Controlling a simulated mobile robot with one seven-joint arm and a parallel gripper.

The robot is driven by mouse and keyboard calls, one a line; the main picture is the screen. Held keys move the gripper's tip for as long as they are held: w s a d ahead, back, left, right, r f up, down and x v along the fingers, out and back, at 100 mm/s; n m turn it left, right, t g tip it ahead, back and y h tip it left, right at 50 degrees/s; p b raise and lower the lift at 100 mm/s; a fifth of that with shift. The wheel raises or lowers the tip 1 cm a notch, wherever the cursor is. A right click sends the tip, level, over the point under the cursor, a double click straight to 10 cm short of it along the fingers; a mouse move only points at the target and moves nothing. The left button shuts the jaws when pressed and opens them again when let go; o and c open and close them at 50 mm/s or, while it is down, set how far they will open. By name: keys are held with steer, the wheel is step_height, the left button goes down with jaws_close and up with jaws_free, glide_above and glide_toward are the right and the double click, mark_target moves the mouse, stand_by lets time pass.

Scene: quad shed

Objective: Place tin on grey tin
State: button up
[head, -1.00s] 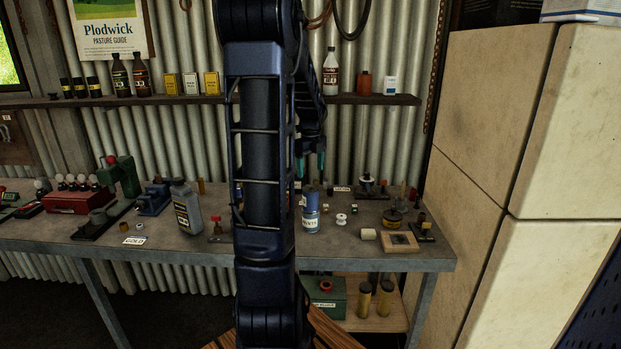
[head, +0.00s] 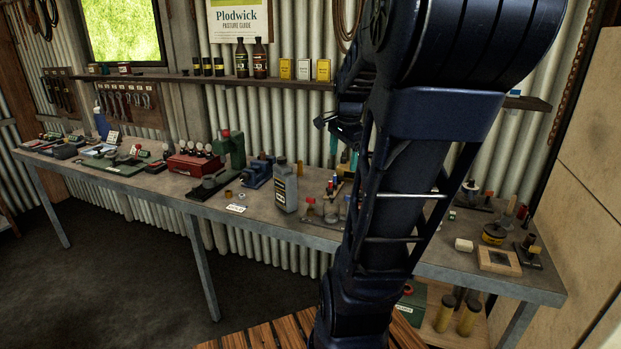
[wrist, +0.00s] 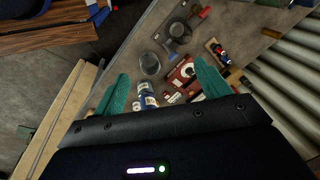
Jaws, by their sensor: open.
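My gripper (head: 343,158) is over the bench, partly behind my arm in the head view. In the wrist view its teal fingers (wrist: 160,68) are wide apart with nothing held. Below and between them are two blue-and-white tins, one (wrist: 145,88) close beside the other (wrist: 149,101). A round grey tin-like object (wrist: 150,64) is just beyond them, apart from the blue tins. In the head view a small grey object (head: 330,210), perhaps the same one, stands left of my arm. My arm mostly hides the blue tins there.
A tall grey labelled container (head: 286,188) stands left of the gripper, near a white label card (head: 236,209). A red box (head: 194,165) and green press (head: 232,150) are farther left. A shelf (head: 290,84) with bottles runs behind.

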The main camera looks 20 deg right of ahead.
steer(key=s+a+n+t, duration=0.1)
steer(key=s+a+n, duration=0.3)
steer(key=a+n, duration=0.3)
steer(key=s+a+n+t, duration=0.1)
steer(key=s+a+n, duration=0.3)
steer(key=a+n, duration=0.3)
steer(key=shift+s+f+n+y, duration=0.35)
steer(key=shift+f+n, duration=0.1)
steer(key=shift+n, duration=0.55)
